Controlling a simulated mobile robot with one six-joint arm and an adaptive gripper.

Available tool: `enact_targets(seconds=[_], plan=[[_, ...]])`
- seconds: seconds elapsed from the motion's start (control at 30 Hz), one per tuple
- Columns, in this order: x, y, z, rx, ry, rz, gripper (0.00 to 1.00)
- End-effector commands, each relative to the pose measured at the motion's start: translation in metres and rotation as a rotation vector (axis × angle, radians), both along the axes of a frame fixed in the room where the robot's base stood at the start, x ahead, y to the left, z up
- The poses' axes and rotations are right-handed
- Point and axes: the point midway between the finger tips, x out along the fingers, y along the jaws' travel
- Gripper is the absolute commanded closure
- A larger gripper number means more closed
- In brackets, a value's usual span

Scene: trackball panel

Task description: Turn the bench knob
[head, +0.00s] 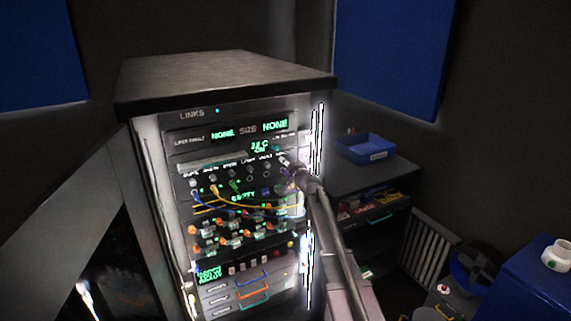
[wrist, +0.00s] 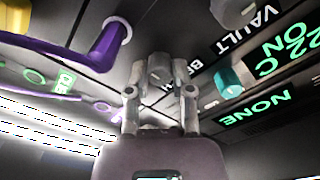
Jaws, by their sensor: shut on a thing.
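The bench knob (wrist: 159,66) is a small grey knob on the dark panel in the wrist view. Its label behind is partly covered, with only the outer letters showing. My gripper (wrist: 160,90) has one finger on each side of this knob and is shut on it. In the head view my gripper (head: 303,180) reaches the right end of the row of knobs on the rack panel (head: 222,158). It hides the bench knob there.
A pale knob (wrist: 232,10) by the VAULT label and a teal knob (wrist: 230,78) sit close by. A purple cable plug (wrist: 108,48) stands out near the fingers. Yellow cables (head: 245,203) cross below. A shelf unit with a blue tray (head: 366,148) stands right of the rack.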

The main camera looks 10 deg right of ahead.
Motion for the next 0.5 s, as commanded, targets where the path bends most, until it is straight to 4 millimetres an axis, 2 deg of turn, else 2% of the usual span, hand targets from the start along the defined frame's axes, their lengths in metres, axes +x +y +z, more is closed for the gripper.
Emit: enact_targets(seconds=[0.5], plan=[[0.0008, -0.0001, 0.0001, 0.079, 0.026, 0.0, 1.0]])
